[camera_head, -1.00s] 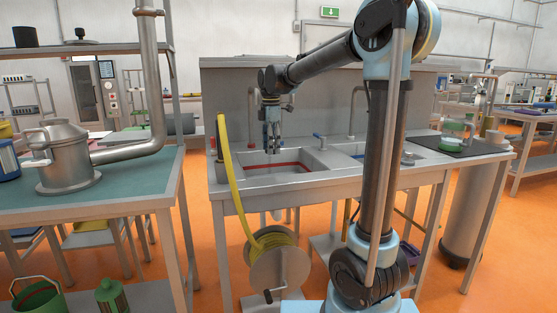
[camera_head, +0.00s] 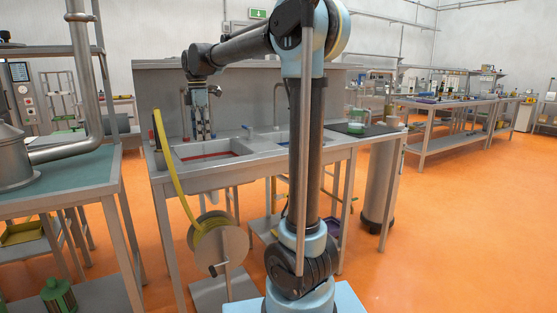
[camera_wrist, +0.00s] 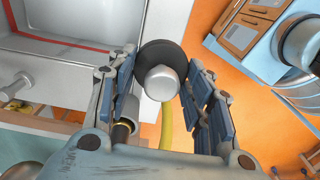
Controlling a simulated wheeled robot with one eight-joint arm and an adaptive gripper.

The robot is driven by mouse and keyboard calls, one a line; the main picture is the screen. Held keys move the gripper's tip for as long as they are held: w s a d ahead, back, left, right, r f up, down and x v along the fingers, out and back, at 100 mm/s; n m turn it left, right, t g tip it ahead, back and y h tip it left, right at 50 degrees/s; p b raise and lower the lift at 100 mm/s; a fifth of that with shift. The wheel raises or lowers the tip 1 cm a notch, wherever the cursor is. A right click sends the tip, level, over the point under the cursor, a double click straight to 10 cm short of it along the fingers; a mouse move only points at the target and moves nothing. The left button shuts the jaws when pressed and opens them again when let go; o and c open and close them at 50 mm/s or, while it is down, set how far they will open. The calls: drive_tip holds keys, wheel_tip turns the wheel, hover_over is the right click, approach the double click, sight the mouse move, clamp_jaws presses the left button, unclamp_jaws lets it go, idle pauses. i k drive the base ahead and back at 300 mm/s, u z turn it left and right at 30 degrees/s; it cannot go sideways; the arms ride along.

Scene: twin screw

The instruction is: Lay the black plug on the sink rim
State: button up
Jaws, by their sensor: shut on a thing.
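The black plug (camera_wrist: 148,52), a black disc with a silver knob, shows in the wrist view between the fingertips of my gripper (camera_wrist: 160,82). The blue-padded fingers are shut on it. In that view the plug lies over the pale sink rim (camera_wrist: 172,22) and the orange floor beyond its edge; the height between plug and rim is unclear. In the head view my gripper (camera_head: 203,133) hangs fingers down at the left basin of the metal sink (camera_head: 180,180). The plug is too small to make out there.
A yellow hose (camera_head: 172,165) rises from a reel (camera_head: 218,243) at the sink's left front. A tap (camera_head: 248,130) stands between the left basin and the blue-lined right one. A green-topped bench (camera_head: 75,175) is at the left. Open orange floor lies to the right.

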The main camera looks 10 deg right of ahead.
sight(232, 160)
drive_tip(key=u, duration=0.7)
drive_tip(key=k, duration=0.95)
drive_tip(key=z, duration=0.7)
drive_tip(key=i, duration=1)
